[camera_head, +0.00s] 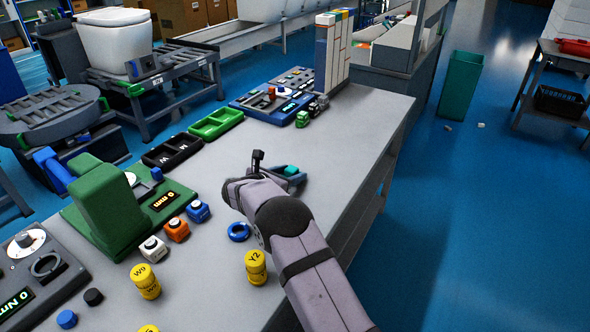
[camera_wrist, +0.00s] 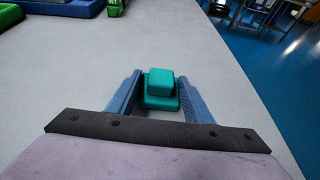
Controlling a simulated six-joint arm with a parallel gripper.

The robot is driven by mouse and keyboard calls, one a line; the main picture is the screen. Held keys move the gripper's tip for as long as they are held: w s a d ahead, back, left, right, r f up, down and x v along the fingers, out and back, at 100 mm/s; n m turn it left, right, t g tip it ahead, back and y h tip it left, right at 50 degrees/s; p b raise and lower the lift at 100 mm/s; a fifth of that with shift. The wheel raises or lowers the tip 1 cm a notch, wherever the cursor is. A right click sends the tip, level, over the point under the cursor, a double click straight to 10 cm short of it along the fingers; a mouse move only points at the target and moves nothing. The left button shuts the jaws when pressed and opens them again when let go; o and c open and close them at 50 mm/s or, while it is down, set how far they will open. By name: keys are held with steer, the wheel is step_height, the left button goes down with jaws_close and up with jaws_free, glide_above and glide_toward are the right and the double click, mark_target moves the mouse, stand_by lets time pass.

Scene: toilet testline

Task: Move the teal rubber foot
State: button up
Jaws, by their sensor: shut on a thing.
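The teal rubber foot (camera_wrist: 160,84) is a small stepped block, a smaller block on a wider base. In the wrist view it sits between the two blue fingers of my gripper (camera_wrist: 160,100), which is shut on it. In the head view the teal foot (camera_head: 291,170) shows just beyond the end of my arm, at my gripper (camera_head: 290,176) over the right half of the grey table (camera_head: 350,150). The arm hides part of the gripper there. I cannot tell whether the foot touches the table.
A green tray (camera_head: 216,123) and a black tray (camera_head: 172,150) lie left of my gripper. A toy truck (camera_head: 312,110) stands farther back. A blue ring (camera_head: 239,232), yellow cylinders (camera_head: 255,267) and small coloured blocks (camera_head: 177,230) are nearer. The table's right edge is close to my gripper.

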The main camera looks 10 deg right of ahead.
steer(key=shift+s+a+p, duration=0.5)
steer(key=shift+s+a, duration=4.9)
steer(key=o, duration=1.2)
steer(key=shift+a, duration=0.1)
steer(key=shift+b+v, duration=0.4)
steer(key=shift+v, duration=3.25)
